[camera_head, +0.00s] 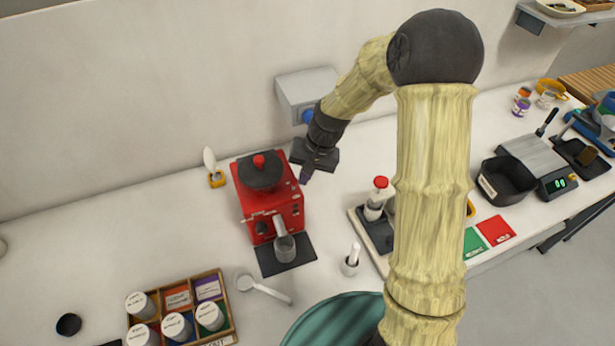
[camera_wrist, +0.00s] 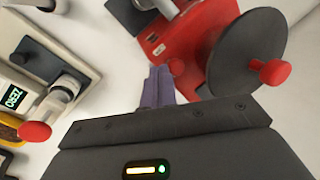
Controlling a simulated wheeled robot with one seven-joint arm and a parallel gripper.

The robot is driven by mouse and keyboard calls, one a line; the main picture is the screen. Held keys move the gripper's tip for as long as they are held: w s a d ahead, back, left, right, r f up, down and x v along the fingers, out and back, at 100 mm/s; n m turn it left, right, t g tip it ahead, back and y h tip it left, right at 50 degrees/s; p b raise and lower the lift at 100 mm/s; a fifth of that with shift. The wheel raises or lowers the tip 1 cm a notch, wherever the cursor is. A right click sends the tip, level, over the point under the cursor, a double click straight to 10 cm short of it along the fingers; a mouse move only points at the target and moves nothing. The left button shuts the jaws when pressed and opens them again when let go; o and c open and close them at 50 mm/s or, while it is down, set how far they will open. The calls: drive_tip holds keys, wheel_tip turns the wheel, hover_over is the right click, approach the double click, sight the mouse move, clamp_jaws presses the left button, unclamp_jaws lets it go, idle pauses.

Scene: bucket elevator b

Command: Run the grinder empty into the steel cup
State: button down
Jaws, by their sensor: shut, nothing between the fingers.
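The red grinder (camera_head: 275,205) stands on the counter with a dark lid and red knob on top; it also fills the upper part of the wrist view (camera_wrist: 195,35). The steel cup (camera_head: 285,247) sits upright on a black mat under the grinder's spout. A dark round knob shows on the grinder's front, left of the spout. My gripper (camera_head: 306,176) is just right of the grinder's top, pointing down, apart from it. In the wrist view its purple-grey fingers (camera_wrist: 157,88) are shut together and empty. Whether the cup holds anything cannot be seen.
A grey wall box (camera_head: 308,92) is behind my gripper. A spoon (camera_head: 265,290), a crate of labelled jars (camera_head: 222,336) and a green ribbed round thing (camera_head: 330,322) lie in front. Counter left of the grinder is mostly clear.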

drive_tip(key=w+r+p, duration=0.1)
drive_tip(key=w+r+g+p, duration=0.1)
drive_tip(key=shift+a+p, duration=0.35)
idle(0.6)
drive_tip(key=w+d+b+v, duration=0.1)
drive_tip(key=b+v, duration=0.1)
drive_tip(key=v, duration=0.9)
drive_tip(key=shift+w+d, duration=0.25)
drive_tip(key=shift+d, duration=0.2)
drive_tip(key=shift+d+f, duration=0.1)
